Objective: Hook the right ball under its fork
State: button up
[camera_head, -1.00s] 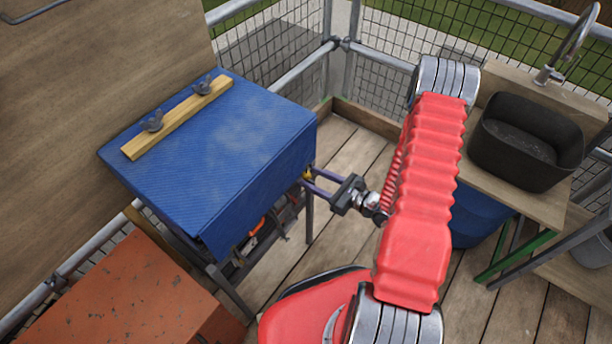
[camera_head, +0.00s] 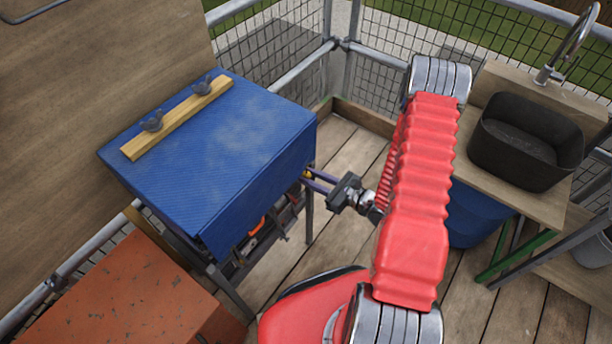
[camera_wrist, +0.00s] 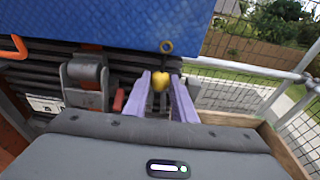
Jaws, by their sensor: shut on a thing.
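My gripper (camera_head: 308,178) reaches leftward under the right edge of the blue cover (camera_head: 215,140). In the wrist view its two purple fingers (camera_wrist: 160,88) are shut on a small yellow ball (camera_wrist: 160,82). The ball sits just below the cover's hem, close under a brass ring (camera_wrist: 166,46) at that hem. In the head view the ball is mostly hidden by the cover edge and the fingers. I cannot clearly make out the fork; dark parts behind the fingers may hide it.
A dark bracket (camera_wrist: 85,82) and an orange part (camera_wrist: 14,47) are left of the fingers under the cover. A wooden strip (camera_head: 178,118) with two wing nuts lies on the cover. Mesh railing stands behind; a black basin (camera_head: 525,140) is at right.

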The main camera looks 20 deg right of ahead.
jog(key=shift+s, duration=0.15)
jog(key=s, duration=0.1)
jog(key=s+d, duration=0.2)
jog(key=shift+s+d+f, duration=0.2)
jog(key=shift+s+f, duration=0.1)
dwell(0.8)
jog(key=shift+f, duration=0.15)
dwell(0.4)
notch_tip(320, 180, down, 7)
dwell(1.5)
jog(key=shift+s, duration=0.15)
jog(key=shift+f, duration=0.1)
dwell(0.3)
jog(key=shift+r+x, duration=0.2)
jog(key=shift+x, duration=1)
jog(key=shift+r+x, duration=0.15)
jog(key=shift+x, duration=1)
